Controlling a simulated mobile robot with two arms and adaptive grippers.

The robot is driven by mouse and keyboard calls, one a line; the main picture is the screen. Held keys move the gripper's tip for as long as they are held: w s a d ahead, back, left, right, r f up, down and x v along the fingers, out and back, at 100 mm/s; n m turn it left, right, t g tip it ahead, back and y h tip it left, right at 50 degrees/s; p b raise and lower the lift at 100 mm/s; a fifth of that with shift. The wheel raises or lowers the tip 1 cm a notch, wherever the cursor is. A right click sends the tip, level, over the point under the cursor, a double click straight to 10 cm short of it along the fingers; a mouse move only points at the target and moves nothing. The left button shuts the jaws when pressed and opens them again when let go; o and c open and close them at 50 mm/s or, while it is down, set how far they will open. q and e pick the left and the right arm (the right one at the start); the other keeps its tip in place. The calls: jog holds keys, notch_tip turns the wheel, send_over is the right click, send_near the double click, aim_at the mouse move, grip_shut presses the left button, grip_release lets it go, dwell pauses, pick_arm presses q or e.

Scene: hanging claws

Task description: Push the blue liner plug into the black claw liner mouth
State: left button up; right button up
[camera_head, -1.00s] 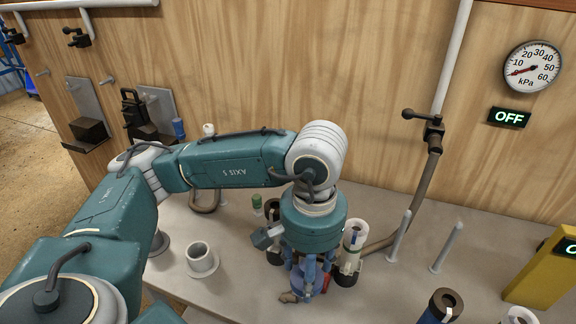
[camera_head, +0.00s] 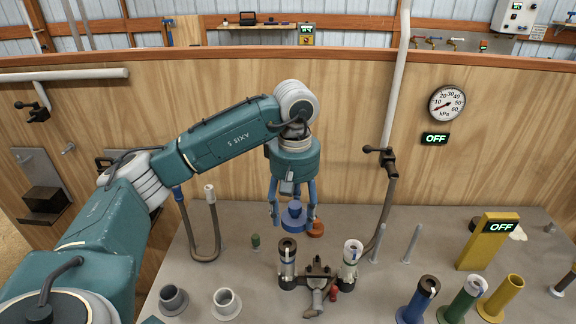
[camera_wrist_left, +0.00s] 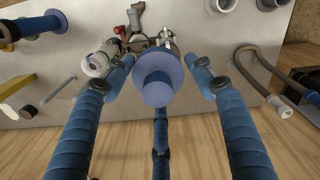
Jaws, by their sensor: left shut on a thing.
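My left gripper (camera_head: 292,214) hangs over the back of the table, its blue fingers closed around a blue flanged plug (camera_head: 292,222). In the left wrist view the blue plug (camera_wrist_left: 158,82) sits between the fingers, above the claw. The claw (camera_head: 318,272) stands on the table below and in front of the gripper. A cup with a dark mouth (camera_head: 287,246) is at its left and one with a pale mouth (camera_head: 352,246) at its right. The plug is apart from both mouths. My right gripper is out of view.
An orange plug (camera_head: 316,229) lies behind the claw, and a green plug (camera_head: 256,241) stands to its left. Two grey cups (camera_head: 227,302) are front left. Upright pegs (camera_head: 412,243) and blue, green and yellow tubes (camera_head: 418,300) are to the right. The gauge (camera_head: 447,104) reads low; its sign says OFF.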

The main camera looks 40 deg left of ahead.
aim_at(286, 211)
pick_arm(q)
jog(key=a+r, duration=0.1)
jog(key=w+a+r+n+p, duration=0.1)
jog(key=shift+a+r+n, duration=0.15)
jog(key=shift+r+n, duration=0.15)
jog(key=shift+r, duration=0.05)
jog(key=shift+s+a, duration=0.2)
jog(key=shift+a, duration=0.05)
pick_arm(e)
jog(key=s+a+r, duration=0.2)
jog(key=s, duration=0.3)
pick_arm(q)
jog(key=shift+w+f, duration=0.1)
jog(key=shift+w, duration=0.05)
jog(key=shift+f+b, duration=0.4)
jog(key=shift+b, duration=0.05)
jog(key=shift+f+b, duration=0.3)
notch_tip(286, 211, down, 5)
jog(key=b, duration=0.4)
notch_tip(286, 211, down, 5)
jog(key=b, duration=0.3)
jog(key=shift+r, duration=0.15)
jog(key=shift+f+b, duration=0.3)
jog(key=shift+b, duration=0.15)
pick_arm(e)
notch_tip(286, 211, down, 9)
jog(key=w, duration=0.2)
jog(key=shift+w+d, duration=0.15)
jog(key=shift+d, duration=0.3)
